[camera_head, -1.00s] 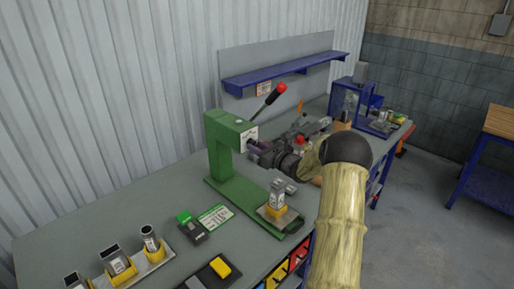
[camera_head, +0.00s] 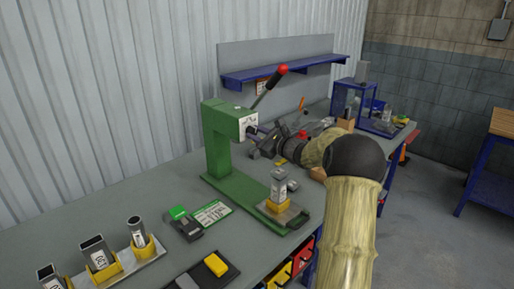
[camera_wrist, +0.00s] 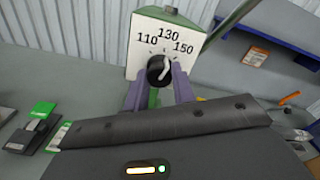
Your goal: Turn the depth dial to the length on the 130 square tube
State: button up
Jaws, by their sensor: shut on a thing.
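The green press (camera_head: 217,150) stands on the bench with a white dial face (camera_wrist: 143,50) marked 110, 130 and 150. The black depth dial (camera_wrist: 158,70) sits below the numbers. Its pale mark leans up and right, roughly between 130 and 150; the exact reading is unclear. My gripper (camera_wrist: 157,88) is shut on the dial, one purple finger each side. In the head view my gripper (camera_head: 257,134) reaches the press head from the right. A square tube (camera_head: 278,186) stands upright in a yellow holder on the press base; its label is too small to read.
A rack (camera_head: 117,270) holds several labelled tubes in yellow holders at front left. A green-topped device (camera_head: 184,221) and green card (camera_head: 211,214) lie beside the press. A red-knobbed lever (camera_head: 270,85) rises behind it. A blue-framed machine (camera_head: 352,101) stands farther back.

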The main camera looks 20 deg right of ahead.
jog(key=shift+f+n+b, duration=0.25)
jog(key=shift+n+b, duration=0.95)
jog(key=shift+b, duration=1.05)
jog(key=shift+d+r+n+b, duration=0.15)
jog(key=shift+n+b, duration=0.15)
jog(key=shift+b, duration=0.3)
jog(key=shift+r, duration=0.15)
jog(key=o, duration=1)
jog(key=shift+c, duration=0.2)
jog(key=shift+s+d+b, duration=0.15)
jog(key=shift+s+b, duration=0.25)
jog(key=shift+s, duration=0.1)
jog(key=b+v, duration=0.2)
jog(key=v, duration=1.4)
jog(key=shift+s, duration=0.25)
